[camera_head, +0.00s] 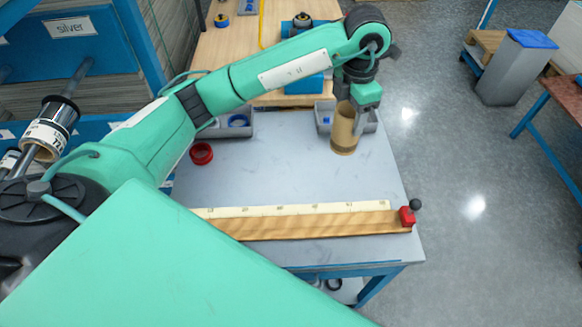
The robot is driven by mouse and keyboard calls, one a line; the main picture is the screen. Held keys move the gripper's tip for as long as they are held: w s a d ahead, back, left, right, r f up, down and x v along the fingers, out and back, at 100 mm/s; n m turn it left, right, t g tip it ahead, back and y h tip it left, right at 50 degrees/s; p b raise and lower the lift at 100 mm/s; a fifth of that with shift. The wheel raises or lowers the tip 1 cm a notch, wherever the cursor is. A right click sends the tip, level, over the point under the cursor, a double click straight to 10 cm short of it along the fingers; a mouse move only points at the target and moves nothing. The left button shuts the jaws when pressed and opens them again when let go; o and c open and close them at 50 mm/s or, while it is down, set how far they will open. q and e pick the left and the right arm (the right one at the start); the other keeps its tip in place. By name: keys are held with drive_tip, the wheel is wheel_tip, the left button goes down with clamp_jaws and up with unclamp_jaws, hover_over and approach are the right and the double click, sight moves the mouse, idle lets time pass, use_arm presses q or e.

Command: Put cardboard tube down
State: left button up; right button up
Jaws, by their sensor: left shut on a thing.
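The brown cardboard tube (344,133) is upright at the far right part of the grey table (290,175). My left gripper (357,122) reaches over from the left and is shut on the tube near its upper right side. The fingers are small and partly hidden by the tube. I cannot tell whether the tube's lower end touches the tabletop. My right gripper is not in view.
Grey bins (238,124) line the table's back edge, one right behind the tube. A red tape roll (201,153) lies at left. A wooden ruler board (310,222) with a red stop (407,216) spans the front. The middle is clear.

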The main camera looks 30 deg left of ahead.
use_arm(q)
wheel_tip(320, 180, down, 20)
drive_tip(key=p, duration=0.5)
drive_tip(key=shift+r+n, duration=0.15)
drive_tip(key=shift+n, duration=0.25)
drive_tip(key=o, duration=1)
drive_tip(key=shift+w, duration=0.1)
wheel_tip(320, 180, up, 12)
drive_tip(key=b, duration=0.4)
drive_tip(key=shift+r, duration=0.2)
